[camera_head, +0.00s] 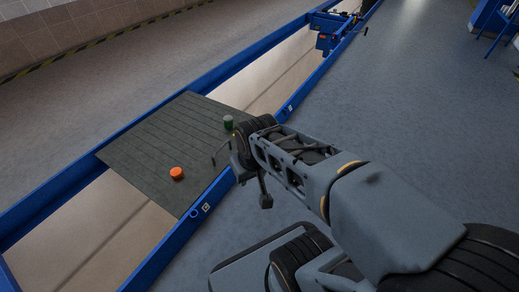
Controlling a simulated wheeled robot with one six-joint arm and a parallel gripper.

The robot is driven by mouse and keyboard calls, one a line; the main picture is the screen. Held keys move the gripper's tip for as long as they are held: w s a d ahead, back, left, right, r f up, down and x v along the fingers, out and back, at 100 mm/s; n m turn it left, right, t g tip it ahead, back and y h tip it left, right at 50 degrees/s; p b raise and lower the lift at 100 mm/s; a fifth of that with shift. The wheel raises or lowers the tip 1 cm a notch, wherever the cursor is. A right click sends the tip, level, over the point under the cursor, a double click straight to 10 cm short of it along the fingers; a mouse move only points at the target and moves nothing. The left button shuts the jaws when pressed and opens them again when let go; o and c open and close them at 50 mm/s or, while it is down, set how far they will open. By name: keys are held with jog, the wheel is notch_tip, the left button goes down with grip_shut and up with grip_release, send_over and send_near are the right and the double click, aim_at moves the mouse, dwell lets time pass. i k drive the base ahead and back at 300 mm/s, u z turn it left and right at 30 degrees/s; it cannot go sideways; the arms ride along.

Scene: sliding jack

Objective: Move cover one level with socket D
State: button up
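A dark grey-green slatted cover (150,140) lies across the blue-edged pit, in the left middle of the head view. An orange round knob (177,173) and a green cylinder (228,122) stand on it. My gripper (240,172) is at the cover's right edge, by the near rail, partly hidden by my own wrist. A thin dark bar (220,152) shows beside it, and I cannot tell whether the gripper touches it. A small white label (206,207) sits on the near rail by the cover's near corner. Another label (290,107) is farther along, too small to read.
Blue rails (160,250) border the pit on both sides. The pit is open before and beyond the cover. A blue jack-like unit (327,32) spans the pit at the far end.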

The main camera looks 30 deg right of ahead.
aim_at(189, 133)
jog(key=z, duration=0.5)
jog(key=k, duration=0.7)
jog(key=z, duration=1)
jog(key=i, duration=1.35)
jog(key=u, duration=0.55)
jog(key=i, duration=0.8)
jog(key=u, duration=1.45)
jog(key=i, duration=0.55)
jog(key=u, duration=0.5)
